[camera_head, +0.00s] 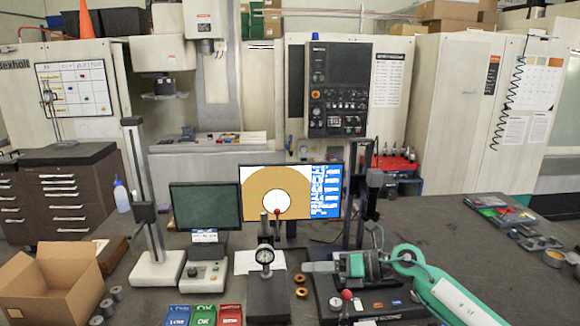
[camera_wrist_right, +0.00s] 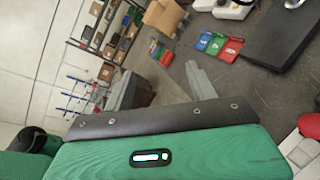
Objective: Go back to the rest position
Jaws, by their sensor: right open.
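My right arm comes in from the right in the head view, green and white. Its gripper (camera_head: 322,267) points left above the right part of the bench, just right of the dial gauge stand. Several grey cylinders (camera_head: 116,293) stand at the left beside the cardboard box. My left gripper is not in view.
A dial gauge stand (camera_head: 267,257) and a black-based stand (camera_head: 335,308) flank the gripper. Blue, green and red trays (camera_head: 204,315) lie at the front. An open cardboard box (camera_head: 48,290) is at left. Two monitors (camera_head: 206,206) stand behind. The bench at right is partly clear.

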